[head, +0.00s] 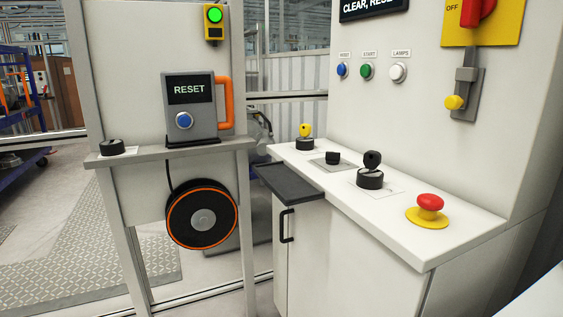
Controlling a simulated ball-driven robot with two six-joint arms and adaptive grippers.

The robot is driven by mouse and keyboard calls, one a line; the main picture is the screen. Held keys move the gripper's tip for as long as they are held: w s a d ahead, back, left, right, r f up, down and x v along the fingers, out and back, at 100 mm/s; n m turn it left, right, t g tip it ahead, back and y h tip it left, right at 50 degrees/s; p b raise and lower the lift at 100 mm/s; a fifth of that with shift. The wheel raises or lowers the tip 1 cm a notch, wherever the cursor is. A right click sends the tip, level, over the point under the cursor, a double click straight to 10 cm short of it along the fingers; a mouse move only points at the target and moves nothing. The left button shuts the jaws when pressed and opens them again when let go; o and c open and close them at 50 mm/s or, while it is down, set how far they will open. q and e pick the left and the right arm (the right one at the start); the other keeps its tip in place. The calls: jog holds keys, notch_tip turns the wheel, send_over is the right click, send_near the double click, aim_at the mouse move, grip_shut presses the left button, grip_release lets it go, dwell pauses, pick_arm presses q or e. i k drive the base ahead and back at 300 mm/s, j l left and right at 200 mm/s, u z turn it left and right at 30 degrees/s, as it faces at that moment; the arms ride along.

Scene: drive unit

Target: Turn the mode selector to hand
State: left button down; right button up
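Several controls stand on the white console top (455,232). A small black knob (333,157) sits on a grey plate in the middle. A larger black round switch (370,180) with a black key-like handle is to its right. A black round switch with a yellow key-like handle (305,131) is behind, to the left. I cannot tell which of these is the mode selector, as their markings are too small to read. Neither gripper is in view.
A red mushroom button (430,203) on a yellow base stands at the console's front right. A dark shelf (287,182) juts from its left edge. On the left stand are a RESET box (190,108), an orange handle (225,104) and a cable reel (202,217).

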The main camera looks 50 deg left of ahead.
aim_at(332, 157)
jog(key=u, duration=1.15)
